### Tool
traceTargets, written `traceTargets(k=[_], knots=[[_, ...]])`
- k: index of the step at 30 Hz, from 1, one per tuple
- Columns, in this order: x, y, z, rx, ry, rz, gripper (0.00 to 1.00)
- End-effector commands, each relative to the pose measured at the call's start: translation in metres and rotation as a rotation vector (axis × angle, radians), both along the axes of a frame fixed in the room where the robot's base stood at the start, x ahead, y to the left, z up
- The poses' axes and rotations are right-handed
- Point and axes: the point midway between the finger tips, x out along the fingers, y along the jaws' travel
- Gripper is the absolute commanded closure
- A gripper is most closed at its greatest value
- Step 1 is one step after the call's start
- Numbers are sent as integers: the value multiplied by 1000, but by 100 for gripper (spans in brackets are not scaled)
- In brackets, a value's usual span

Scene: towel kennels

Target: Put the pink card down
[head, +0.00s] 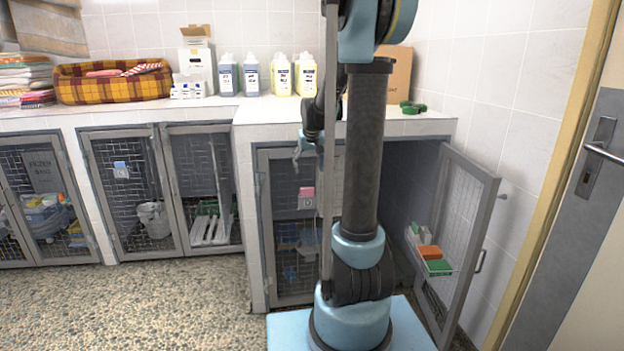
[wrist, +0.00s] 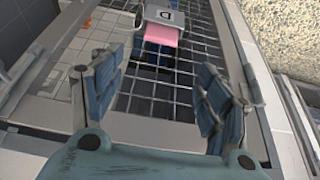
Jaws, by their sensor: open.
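The pink card (head: 306,191) shows at the top of a small grey holder (head: 306,203) on a mesh kennel door, left of my arm. In the wrist view the pink card (wrist: 162,34) sticks out of the grey holder (wrist: 172,16), which bears a dark mark. The holder hides part of the card. My gripper (wrist: 160,72) is open, with nothing between its fingers. The card lies beyond the fingertips, roughly midway between them, and looks apart from them. In the head view my gripper (head: 306,150) is small, just above the card.
The mesh door (head: 282,240) bearing the holder is closed. At right another mesh door (head: 462,215) stands open, with a rack of orange and green boxes. The counter (head: 250,112) above holds bottles, a box and a plaid bed (head: 110,88). The speckled floor (head: 120,305) at left is clear.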

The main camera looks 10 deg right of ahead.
Motion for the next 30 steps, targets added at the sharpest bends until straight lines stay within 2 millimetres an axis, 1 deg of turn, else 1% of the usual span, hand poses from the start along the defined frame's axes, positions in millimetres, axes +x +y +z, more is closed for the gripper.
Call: traceTargets(k=[2, 5, 8, 10, 15, 17, 18, 23, 24, 30], knots=[[-8, 0, 3, 0, 3, 0, 31], [-27, 0, 6, 0, 12, 1, 31], [-57, 0, 9, -1, 24, 3, 31], [-80, 0, 11, -1, 35, 4, 31], [-136, 0, 11, -3, 60, 6, 31], [-155, 0, 9, -2, 70, 8, 31], [-168, 0, 8, -2, 76, 9, 31], [-218, 0, -2, -3, 100, 10, 31], [-230, 0, -5, -4, 106, 11, 31], [-289, 0, -25, -5, 136, 14, 31]])
